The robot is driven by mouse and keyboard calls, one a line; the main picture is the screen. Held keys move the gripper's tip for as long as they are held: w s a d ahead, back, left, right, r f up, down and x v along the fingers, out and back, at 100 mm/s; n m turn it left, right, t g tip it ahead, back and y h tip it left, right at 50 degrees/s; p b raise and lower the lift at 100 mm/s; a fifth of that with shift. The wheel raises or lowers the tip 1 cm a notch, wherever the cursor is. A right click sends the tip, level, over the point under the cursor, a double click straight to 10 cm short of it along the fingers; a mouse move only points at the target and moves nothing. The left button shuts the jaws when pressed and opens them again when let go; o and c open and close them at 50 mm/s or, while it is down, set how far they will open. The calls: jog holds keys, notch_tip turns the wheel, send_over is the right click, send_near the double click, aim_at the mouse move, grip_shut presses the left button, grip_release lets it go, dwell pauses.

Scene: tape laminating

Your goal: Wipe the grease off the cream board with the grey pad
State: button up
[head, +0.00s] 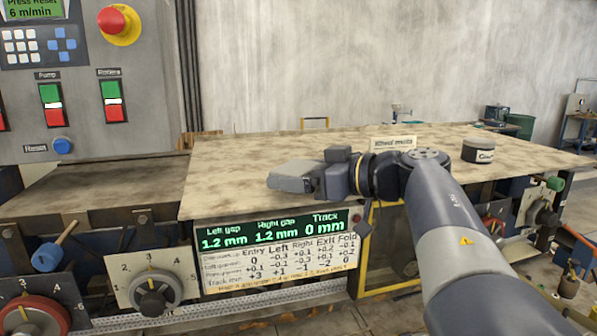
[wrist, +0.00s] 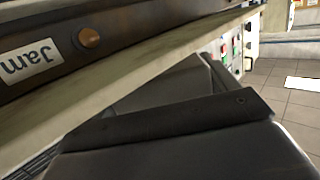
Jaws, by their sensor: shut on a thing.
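My gripper (head: 288,183) reaches in from the right and is low over the front left of a broad pale, brown-mottled top (head: 240,152). This top is the nearest match to the cream board; I cannot tell grease from its mottling. The gripper is shut on a grey piece (head: 303,167), which appears to be the grey pad. I cannot tell whether it touches the surface. In the wrist view, my dark gripper (wrist: 165,125) fills the lower middle, and the pad's outline is hard to separate from the fingers.
A control panel (head: 85,75) rises at the left. A gap display (head: 275,235) and knobs (head: 155,290) line the front. The back left of the top is clear.

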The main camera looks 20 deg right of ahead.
jog(key=shift+f, duration=0.7)
jog(key=shift+d, duration=0.1)
jog(key=shift+d+r, duration=0.1)
jog(key=shift+d, duration=3.6)
jog(key=shift+a, duration=3.8)
jog(key=shift+r, duration=2.95)
